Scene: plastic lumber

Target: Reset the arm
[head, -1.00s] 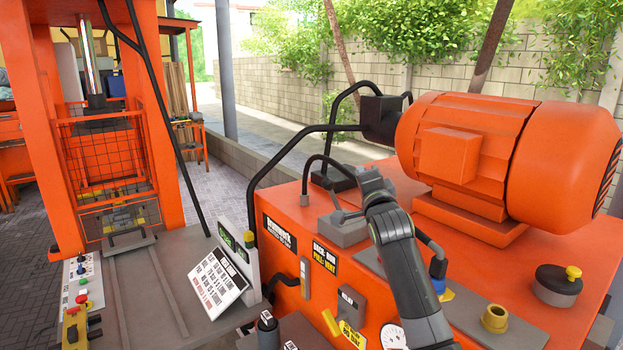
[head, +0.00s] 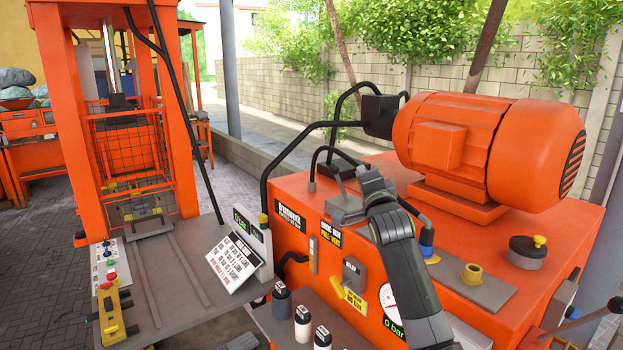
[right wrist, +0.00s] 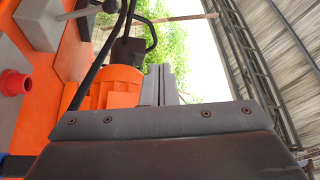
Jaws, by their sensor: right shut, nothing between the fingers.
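My right arm (head: 400,250) rises in front of the orange machine housing in the head view, its wrist bent at the top near the black hoses. Its fingers are hidden or too small to make out there. In the right wrist view, my right gripper (right wrist: 160,85) shows two grey fingers pressed together, with nothing between them. They point toward an orange shape, and sky and foliage show beyond. The gripper appears clear of the machine. My left arm and left gripper are not in view.
The orange motor (head: 480,150) sits on the machine top. The orange press frame (head: 85,110) and white sign (head: 232,263) are at left. Several bottles (head: 302,322) stand in front.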

